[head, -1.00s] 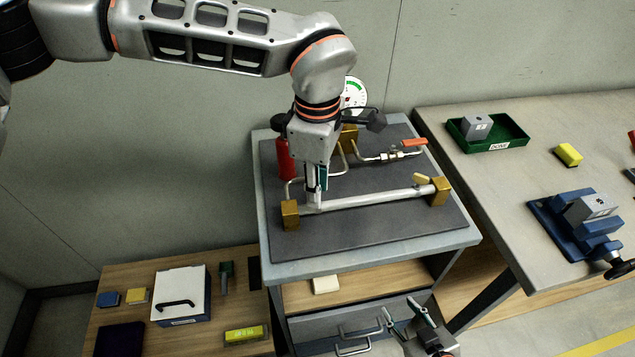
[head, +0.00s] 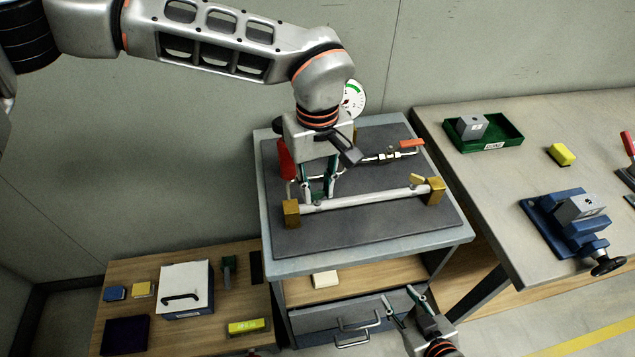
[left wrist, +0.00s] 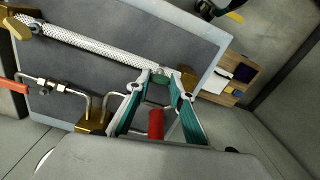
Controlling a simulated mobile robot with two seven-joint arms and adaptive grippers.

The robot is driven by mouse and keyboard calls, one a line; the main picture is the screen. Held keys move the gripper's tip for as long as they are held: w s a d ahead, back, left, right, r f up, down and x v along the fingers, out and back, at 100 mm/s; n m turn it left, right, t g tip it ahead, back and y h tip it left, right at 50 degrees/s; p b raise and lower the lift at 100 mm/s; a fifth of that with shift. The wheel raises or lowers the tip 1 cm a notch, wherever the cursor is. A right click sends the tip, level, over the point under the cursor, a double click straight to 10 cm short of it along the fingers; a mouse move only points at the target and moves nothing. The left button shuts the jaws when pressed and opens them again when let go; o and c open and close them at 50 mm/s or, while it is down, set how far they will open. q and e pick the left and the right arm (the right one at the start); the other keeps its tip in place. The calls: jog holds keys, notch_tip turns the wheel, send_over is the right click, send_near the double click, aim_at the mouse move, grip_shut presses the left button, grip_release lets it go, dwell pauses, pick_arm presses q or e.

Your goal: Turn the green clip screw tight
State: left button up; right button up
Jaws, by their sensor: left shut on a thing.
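A pale pipe (head: 365,199) runs between two brass blocks on the dark bench-top panel; its braided surface shows in the left wrist view (left wrist: 95,48). My left gripper (head: 318,199) points down at the pipe's left part. In the left wrist view its fingertips (left wrist: 163,75) close on a small greenish piece at the pipe, the clip screw (left wrist: 160,71); the fingers hide most of it. How tight the screw is cannot be seen. My right gripper (head: 402,301) is open and empty in front of the drawers.
A red cylinder (head: 285,160) stands close behind my left gripper. A valve with a red handle (head: 411,144) and a gauge (head: 352,98) are at the back. A blue vise (head: 575,225) and green tray (head: 485,130) are on the right table.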

aim_at(317, 192)
pick_arm(q)
jog(key=shift+r+m, duration=0.1)
jog(key=shift+m, duration=0.8)
jog(key=shift+p, duration=0.3)
jog(key=o, duration=1.1)
notch_tip(317, 192, up, 12)
